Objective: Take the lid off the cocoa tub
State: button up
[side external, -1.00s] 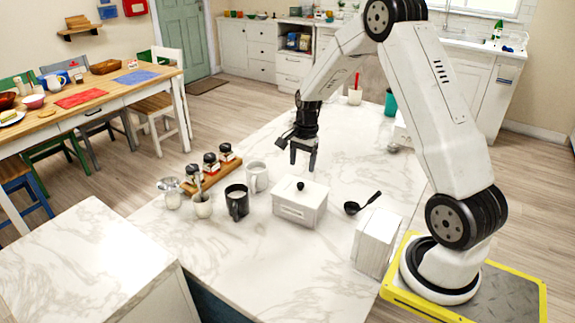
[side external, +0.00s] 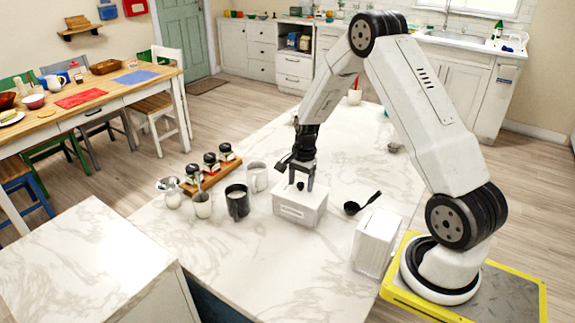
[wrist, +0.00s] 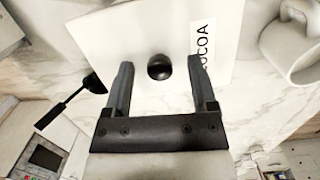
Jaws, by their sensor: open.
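The cocoa tub (side external: 297,213) is a white rectangular box on the marble counter. Its white lid (wrist: 110,37) is on top, with a round black knob (wrist: 159,67) in the middle. A "COCOA" label (wrist: 202,50) shows at the tub's side in the wrist view. My gripper (side external: 301,184) points down just over the lid in the side view. Its two fingers (wrist: 158,65) are open, one on each side of the knob, with a gap on both sides. In the side view the fingers partly cover the knob.
A black scoop (side external: 362,204) lies right of the tub. A dark mug (side external: 238,203) and a white mug (side external: 257,176) stand close on its left, with a rack of jars (side external: 208,172) beyond. A white ribbed block (side external: 375,243) stands front right. The counter in front of the tub is clear.

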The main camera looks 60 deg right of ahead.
jog(key=shift+f, duration=0.1)
dwell(0.4)
grip_shut()
jog(key=shift+r, duration=0.85)
jog(key=s+a+r, duration=0.5)
jog(key=s+r, duration=0.6)
jog(key=s, duration=0.2)
jog(key=shift+r, duration=0.15)
jog(key=shift+a, duration=0.1)
